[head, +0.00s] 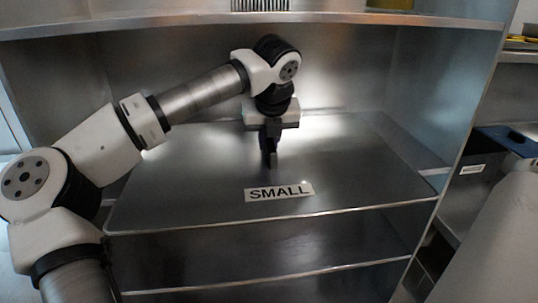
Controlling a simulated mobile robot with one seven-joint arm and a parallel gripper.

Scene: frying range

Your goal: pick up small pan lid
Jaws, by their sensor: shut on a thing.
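The small pan lid (340,165) is a wide, flat, shiny metal plate in the middle of the head view. A white label reading "SMALL" (279,191) lies near its front edge. My gripper (270,158) points down over the middle of the lid, behind the label. It is shut on the lid's handle, which the dark fingers mostly hide. The lid looks roughly level. I cannot tell whether it rests on what is under it or is slightly raised.
Metal walls stand close behind and on both sides of the lid. A metal shelf edge (400,19) runs across above. Below the lid's front edge are a metal front and a lower ledge (270,278). A dark blue box (500,145) sits on a shelf at the right.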

